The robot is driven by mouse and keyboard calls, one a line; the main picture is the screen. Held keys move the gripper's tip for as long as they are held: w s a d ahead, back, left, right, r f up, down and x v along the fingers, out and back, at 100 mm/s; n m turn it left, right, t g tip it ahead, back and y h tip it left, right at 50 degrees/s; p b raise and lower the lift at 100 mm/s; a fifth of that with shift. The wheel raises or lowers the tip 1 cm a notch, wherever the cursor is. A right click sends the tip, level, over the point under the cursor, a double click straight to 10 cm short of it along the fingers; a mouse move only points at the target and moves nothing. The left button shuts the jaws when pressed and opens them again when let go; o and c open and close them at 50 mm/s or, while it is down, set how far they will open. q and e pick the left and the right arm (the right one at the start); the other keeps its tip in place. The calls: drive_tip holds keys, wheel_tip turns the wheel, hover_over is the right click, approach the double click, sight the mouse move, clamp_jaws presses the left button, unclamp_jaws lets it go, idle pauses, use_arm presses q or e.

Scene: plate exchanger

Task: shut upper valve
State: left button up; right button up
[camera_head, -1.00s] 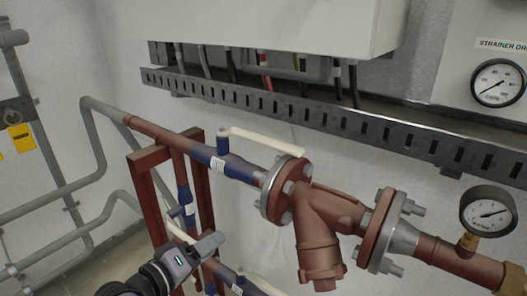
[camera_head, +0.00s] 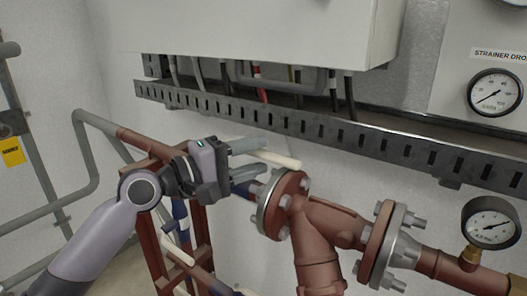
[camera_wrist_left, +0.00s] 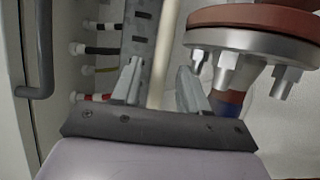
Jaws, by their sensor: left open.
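The upper valve's long cream lever handle (camera_head: 282,160) lies along the red-brown pipe, its free end by the large flange (camera_head: 283,205). My left gripper (camera_head: 263,156) is open, with its fingers pointing right at the handle and hiding most of the blue valve body. In the left wrist view, the cream handle (camera_wrist_left: 165,45) runs between the two open fingers (camera_wrist_left: 158,66); I cannot tell whether either touches it. A lower blue valve with a cream handle (camera_head: 176,250) is partly hidden below my wrist. My right gripper is out of view.
A slotted metal cable tray (camera_head: 300,120) runs close above the gripper, under a white cabinet (camera_head: 260,25). The flange with protruding bolts (camera_wrist_left: 229,72) is close to the right finger. A gauge (camera_head: 490,222) stands at the right.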

use_arm(q)
drive_tip(key=shift+x, duration=1.3)
clamp_jaws()
